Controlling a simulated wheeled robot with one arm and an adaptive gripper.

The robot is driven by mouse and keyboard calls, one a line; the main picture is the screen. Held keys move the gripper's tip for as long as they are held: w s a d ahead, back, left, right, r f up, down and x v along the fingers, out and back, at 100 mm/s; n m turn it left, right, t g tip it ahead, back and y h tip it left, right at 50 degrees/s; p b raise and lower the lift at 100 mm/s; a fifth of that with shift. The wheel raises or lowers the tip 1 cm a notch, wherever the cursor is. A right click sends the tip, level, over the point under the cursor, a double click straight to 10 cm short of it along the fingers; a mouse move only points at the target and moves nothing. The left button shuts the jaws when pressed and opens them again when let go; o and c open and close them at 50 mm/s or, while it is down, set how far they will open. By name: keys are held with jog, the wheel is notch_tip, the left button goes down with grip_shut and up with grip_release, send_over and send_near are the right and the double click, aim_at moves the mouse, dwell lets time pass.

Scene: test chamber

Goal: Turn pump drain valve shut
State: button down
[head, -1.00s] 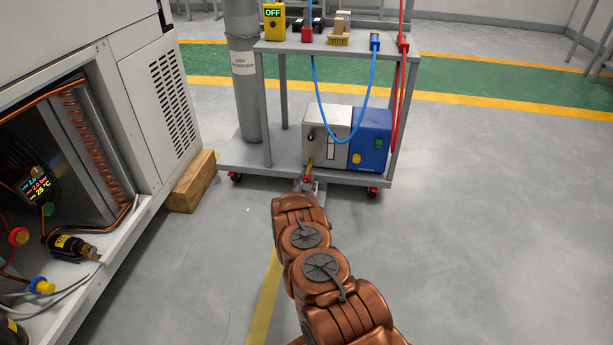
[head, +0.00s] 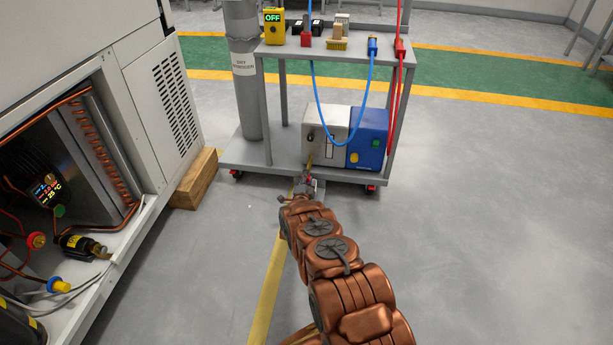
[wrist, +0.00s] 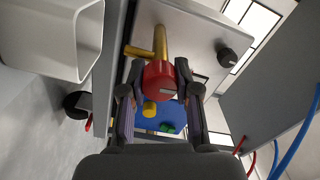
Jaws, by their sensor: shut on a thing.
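The pump (head: 326,135) is a grey and blue box on the lower shelf of a cart. Its brass drain valve (wrist: 160,42) sticks out from the pump's grey face, with a short side spout and a red knob (wrist: 159,80) at its end. My gripper (wrist: 158,75) has one finger on each side of the red knob and is shut on it. In the head view my gripper (head: 306,184) is at the cart's near edge, below the pump's grey part. There the knob is mostly hidden by the gripper.
The cart's lower shelf (head: 260,160) and its legs stand close around the gripper. A blue hose (head: 322,110) and a red hose (head: 399,72) hang from the cart. An opened cabinet (head: 130,215) and a wooden block (head: 194,180) are at the left. The floor at right is clear.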

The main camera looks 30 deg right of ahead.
jog(key=shift+m, duration=0.6)
jog(key=c, duration=0.8)
grip_release()
jog(key=shift+v, duration=6)
